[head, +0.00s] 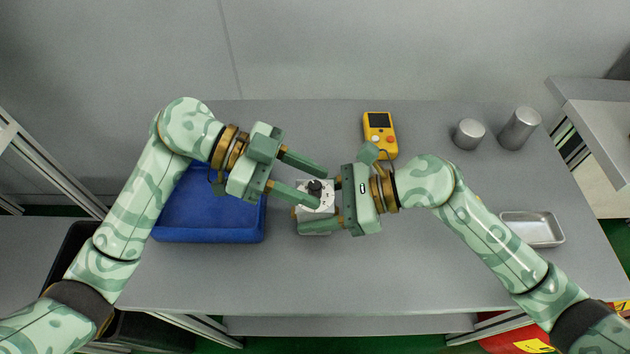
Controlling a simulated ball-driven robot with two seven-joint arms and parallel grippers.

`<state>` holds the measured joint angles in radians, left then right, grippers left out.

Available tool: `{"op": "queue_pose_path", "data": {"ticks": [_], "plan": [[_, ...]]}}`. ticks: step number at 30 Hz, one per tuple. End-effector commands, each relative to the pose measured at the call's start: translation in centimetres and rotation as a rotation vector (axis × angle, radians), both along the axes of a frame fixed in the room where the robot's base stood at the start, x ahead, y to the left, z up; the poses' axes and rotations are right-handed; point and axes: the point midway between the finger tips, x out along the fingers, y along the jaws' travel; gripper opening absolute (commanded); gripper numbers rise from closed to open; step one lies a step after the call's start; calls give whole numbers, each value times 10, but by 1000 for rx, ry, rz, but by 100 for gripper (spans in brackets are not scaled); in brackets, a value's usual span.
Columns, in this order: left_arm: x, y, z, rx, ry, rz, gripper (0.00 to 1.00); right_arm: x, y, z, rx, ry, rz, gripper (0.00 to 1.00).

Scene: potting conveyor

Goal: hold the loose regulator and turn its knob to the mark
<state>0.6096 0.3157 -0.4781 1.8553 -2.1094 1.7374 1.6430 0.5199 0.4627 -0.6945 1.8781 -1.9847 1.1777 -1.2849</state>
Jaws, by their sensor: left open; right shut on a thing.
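The regulator (316,227) is a small light-grey box with a white top face, standing on the grey table in the middle. Its black knob (315,187) sits on the top face; the mark is too small to make out. My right gripper (338,203) reaches in from the right and is shut on the regulator, its fingers along the body. My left gripper (323,187) comes from the left and is open, with its two fingers pointing right, one beyond the knob and one on the near side. The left fingers partly cover the top face.
A blue tray (207,238) lies left of the regulator under my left arm. A yellow handheld device (380,134) lies behind. Two grey metal cylinders (468,134) (519,128) stand at the back right. A shallow metal dish (533,229) is at the right. The front table area is clear.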

Motion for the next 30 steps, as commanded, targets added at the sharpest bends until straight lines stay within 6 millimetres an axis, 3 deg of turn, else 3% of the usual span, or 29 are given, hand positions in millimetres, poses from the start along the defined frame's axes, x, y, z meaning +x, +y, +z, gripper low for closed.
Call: {"op": "queue_pose_path", "data": {"ticks": [4,13,17,18,30], "plan": [[-3,-12,-5,0,-1,0,41,0,0,0,0,1,1,18],[-3,-14,-6,0,-1,0,41,0,0,0,0,1,1,18],[-3,-14,-6,0,-1,0,5,0,0,0,0,1,1,18],[-3,-14,-6,0,-1,0,0,0,0,0,0,1,1,18],[-3,-15,-5,2,-5,-71,0,0,0,0,-1,1,1,18]]}}
